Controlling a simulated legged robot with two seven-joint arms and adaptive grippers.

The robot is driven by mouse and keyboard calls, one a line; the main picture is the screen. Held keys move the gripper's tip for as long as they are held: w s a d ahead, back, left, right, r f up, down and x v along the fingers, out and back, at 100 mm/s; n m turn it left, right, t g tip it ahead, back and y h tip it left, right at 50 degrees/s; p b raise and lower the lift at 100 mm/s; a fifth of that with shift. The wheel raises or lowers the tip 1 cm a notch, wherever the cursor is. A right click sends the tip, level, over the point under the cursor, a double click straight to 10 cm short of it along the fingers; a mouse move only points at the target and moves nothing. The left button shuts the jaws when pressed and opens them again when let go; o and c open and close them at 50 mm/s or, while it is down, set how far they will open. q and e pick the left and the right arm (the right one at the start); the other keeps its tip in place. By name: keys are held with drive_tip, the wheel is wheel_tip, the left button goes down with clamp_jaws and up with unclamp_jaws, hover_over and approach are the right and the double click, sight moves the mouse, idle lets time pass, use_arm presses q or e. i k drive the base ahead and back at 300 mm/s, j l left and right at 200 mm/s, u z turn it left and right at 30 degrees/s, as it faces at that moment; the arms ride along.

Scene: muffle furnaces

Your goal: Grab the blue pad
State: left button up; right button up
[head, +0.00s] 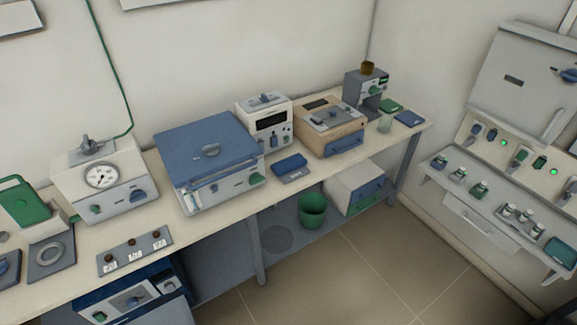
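A flat dark blue pad (409,118) lies at the far right end of the long bench, beside a small green pad (389,106). Another blue block-like item (289,163) lies near the bench's front edge, at the middle, with a grey flat piece at its front. The picture does not settle which of the two is the task's pad. Neither of my grippers shows in the head view.
The long bench (225,213) carries a blue-lidded box (205,148), a gauge unit (100,178), a white instrument (265,120) and a wooden-sided device (330,125). A clear cup (385,123) stands near the flat blue pad. A wall shelf (480,205) is at right; open floor lies between.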

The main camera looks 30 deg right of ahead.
sight(286, 165)
drive_tip(key=z, duration=0.4)
drive_tip(key=i+l+z, duration=0.25)
drive_tip(key=z, duration=0.15)
drive_tip(key=i+l+z, duration=0.1)
drive_tip(key=i+z, duration=0.2)
drive_tip(key=z, duration=0.15)
drive_tip(key=i+z, duration=0.4)
drive_tip(key=k+l, duration=0.05)
